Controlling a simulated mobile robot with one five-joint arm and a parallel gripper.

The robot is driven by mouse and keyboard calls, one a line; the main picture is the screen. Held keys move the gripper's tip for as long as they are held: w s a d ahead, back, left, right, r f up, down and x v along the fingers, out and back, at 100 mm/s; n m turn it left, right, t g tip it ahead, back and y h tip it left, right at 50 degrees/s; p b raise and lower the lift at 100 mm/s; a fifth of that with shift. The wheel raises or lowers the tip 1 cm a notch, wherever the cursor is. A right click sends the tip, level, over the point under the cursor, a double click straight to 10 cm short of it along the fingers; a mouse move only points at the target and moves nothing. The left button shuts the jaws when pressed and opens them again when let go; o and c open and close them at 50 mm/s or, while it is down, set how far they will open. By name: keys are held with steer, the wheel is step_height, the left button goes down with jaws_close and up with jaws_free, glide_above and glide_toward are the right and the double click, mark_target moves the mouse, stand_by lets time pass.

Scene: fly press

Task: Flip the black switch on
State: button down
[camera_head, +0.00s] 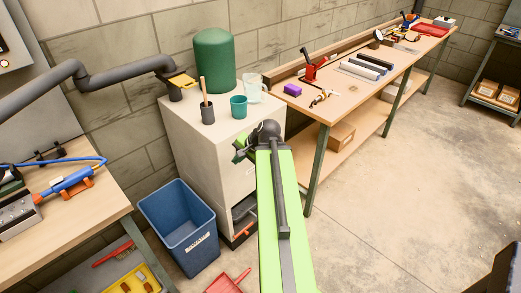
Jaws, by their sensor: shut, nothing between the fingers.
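I cannot make out a black switch for certain. A white control panel (14,40) with a dark round part is cut off at the upper left edge; its details are too small to tell. My green arm reaches up from the bottom middle. My gripper (240,150) is small and partly hidden at the arm's far end, in front of the pale cabinet (190,137). It is shut and empty.
The cabinet carries a green cylinder (214,60), a teal cup (238,107), a dark cup (207,113) and a clear jug (253,89). A blue bin (180,225) stands left of it. Workbenches flank it left (95,195) and right (300,98).

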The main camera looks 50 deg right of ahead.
steer(key=a+f+n+g, duration=0.2)
steer(key=a+n, duration=0.5)
steer(key=a, duration=1)
steer(key=w+a+f+n+g+h, duration=0.1)
steer(key=a+n+g, duration=0.3)
steer(key=a, duration=1.3)
steer(key=f+n, duration=0.1)
steer(key=n, duration=0.2)
steer(key=shift+f+g, duration=0.15)
steer(key=shift+g, duration=0.25)
